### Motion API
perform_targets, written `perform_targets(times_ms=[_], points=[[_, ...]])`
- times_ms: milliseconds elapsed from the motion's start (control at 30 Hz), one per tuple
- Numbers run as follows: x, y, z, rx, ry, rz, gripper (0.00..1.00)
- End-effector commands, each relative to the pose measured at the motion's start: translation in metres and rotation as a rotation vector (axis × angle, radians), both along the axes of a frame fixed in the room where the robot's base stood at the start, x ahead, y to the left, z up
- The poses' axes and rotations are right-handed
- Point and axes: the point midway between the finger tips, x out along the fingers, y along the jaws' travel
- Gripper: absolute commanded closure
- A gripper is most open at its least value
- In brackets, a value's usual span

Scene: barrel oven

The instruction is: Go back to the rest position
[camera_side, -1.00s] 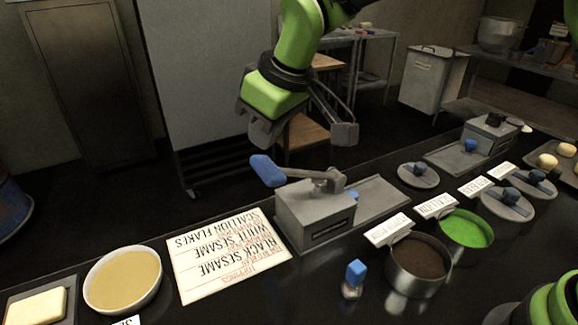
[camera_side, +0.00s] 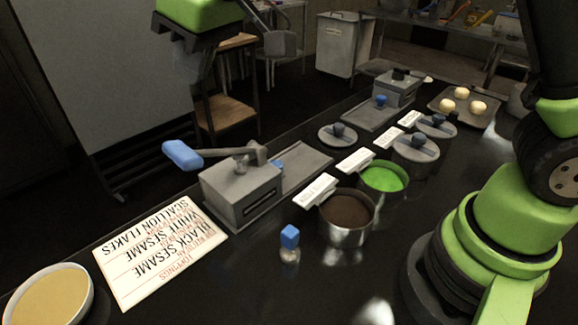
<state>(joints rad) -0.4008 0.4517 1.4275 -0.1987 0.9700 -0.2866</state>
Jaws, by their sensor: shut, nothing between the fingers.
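My gripper (camera_side: 232,45) shows at the top left of the side view, its upper part cut off by the frame edge. It is shut and empty, held in the air behind the counter and above the grey box with the blue-handled lever (camera_side: 240,190). It touches nothing that I can see. My green arm base stands at the right on the counter.
A tray of dough balls (camera_side: 465,106) lies far right.

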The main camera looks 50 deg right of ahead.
Motion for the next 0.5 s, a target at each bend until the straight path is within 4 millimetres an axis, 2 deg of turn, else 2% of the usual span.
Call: perform_targets(times_ms=[33, 100, 233, 367, 500], points=[[-0.013, -0.018, 0.017, 0.025, -0.011, -0.053, 1.0], [-0.034, -0.04, 0.034, 0.06, -0.017, -0.128, 1.0], [-0.078, -0.076, 0.055, 0.125, -0.033, -0.264, 1.0], [-0.126, -0.105, 0.061, 0.19, -0.051, -0.397, 1.0], [-0.175, -0.124, 0.054, 0.257, -0.07, -0.529, 1.0]])
